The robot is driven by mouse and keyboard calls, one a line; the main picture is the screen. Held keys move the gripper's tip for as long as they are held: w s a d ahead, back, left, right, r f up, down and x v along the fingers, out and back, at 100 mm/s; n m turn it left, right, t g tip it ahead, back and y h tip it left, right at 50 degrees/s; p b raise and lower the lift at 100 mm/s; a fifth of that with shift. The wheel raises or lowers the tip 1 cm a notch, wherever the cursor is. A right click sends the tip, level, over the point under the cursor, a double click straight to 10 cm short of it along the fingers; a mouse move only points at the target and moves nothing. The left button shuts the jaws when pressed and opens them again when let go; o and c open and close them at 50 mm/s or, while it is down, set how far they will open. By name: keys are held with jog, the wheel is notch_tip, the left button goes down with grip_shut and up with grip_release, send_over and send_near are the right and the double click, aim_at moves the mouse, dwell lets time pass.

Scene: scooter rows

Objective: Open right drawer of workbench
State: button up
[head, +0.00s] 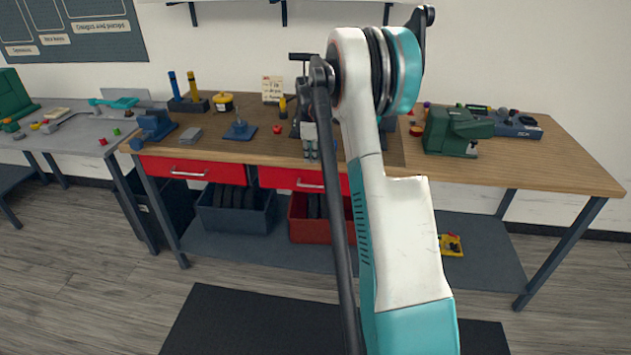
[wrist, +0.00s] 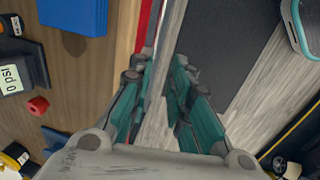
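The workbench (head: 560,175) has a wooden top and two red drawers under its front edge, both shut. The right drawer (head: 278,177) has a silver handle (head: 310,185), and my arm covers its right end. In the wrist view the red drawer front (wrist: 145,22) is a narrow strip along the bench edge. My gripper (head: 311,153) points down near the bench's front edge, above the right drawer, partly lost against the dark things behind. In the wrist view its teal fingers (wrist: 160,85) are apart, with bare floor between them. It holds nothing, and contact with the handle cannot be seen.
The left drawer (head: 165,167) is beside the right one. A blue bin (head: 237,218) and a red bin (head: 305,230) stand on the lower shelf. A dark mat (head: 250,320) covers the floor in front.

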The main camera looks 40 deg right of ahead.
jog(key=d+f, duration=0.2)
jog(key=b, duration=0.5)
send_near(317, 187)
jog(key=f, duration=0.2)
jog(key=w+d+f, duration=0.1)
jog(key=f, duration=0.4)
jog(key=shift+w+d+f, duration=0.15)
jog(key=shift+d, duration=0.1)
grip_shut()
